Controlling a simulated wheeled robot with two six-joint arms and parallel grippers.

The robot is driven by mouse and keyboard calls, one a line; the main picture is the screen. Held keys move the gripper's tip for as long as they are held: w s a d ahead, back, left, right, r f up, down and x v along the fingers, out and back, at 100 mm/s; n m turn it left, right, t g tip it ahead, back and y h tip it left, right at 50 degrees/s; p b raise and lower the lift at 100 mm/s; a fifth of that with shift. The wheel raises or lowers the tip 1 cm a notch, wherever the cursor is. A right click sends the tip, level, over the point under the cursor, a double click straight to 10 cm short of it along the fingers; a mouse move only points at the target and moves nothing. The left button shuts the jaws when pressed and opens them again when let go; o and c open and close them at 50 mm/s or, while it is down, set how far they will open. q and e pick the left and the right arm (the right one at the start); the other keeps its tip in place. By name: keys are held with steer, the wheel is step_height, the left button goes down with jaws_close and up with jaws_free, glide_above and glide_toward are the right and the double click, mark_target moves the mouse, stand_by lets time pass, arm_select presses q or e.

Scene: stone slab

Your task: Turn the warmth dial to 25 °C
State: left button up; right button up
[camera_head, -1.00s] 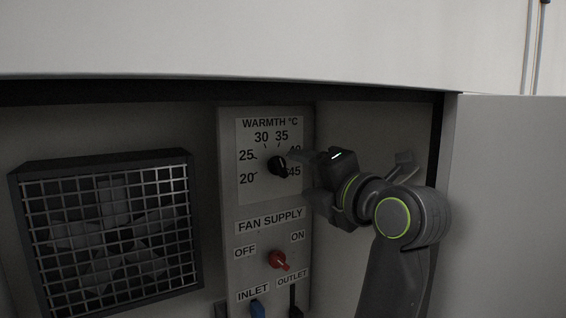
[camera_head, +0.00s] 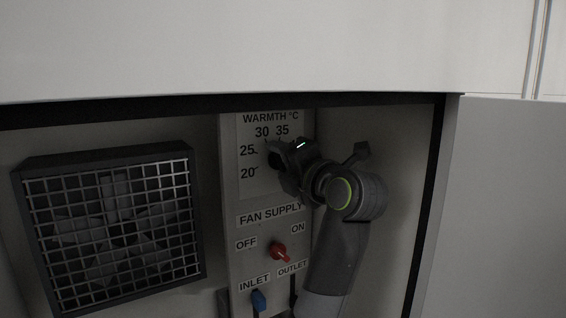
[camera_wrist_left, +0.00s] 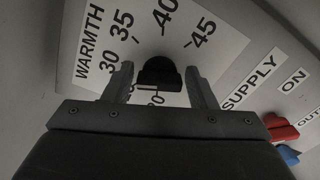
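The warmth dial is a black knob (camera_wrist_left: 160,72) on a white scale plate (camera_head: 250,186) marked in °C. In the wrist view the knob sits between the two fingers of my left gripper (camera_wrist_left: 159,78). The fingers are open, one on each side of the knob, with a gap showing at least on the left. In the head view my left gripper (camera_head: 277,157) covers the knob and the 40 and 45 marks. The 20, 25, 30 and 35 marks show there. I cannot tell where the knob's pointer stands. My right gripper is not in view.
Below the dial is a red fan supply switch (camera_head: 279,252) between OFF and ON labels. A blue inlet plug (camera_head: 259,300) and an outlet lead (camera_head: 293,290) are lower still. A grilled fan (camera_head: 110,225) stands left, and a cabinet panel (camera_head: 505,210) is at right.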

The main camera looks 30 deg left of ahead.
arm_select(q)
steer(key=c, duration=0.7)
steer(key=n, duration=0.8)
steer(key=shift+n, duration=0.3)
steer(key=shift+f, duration=0.1)
steer(key=o, duration=1)
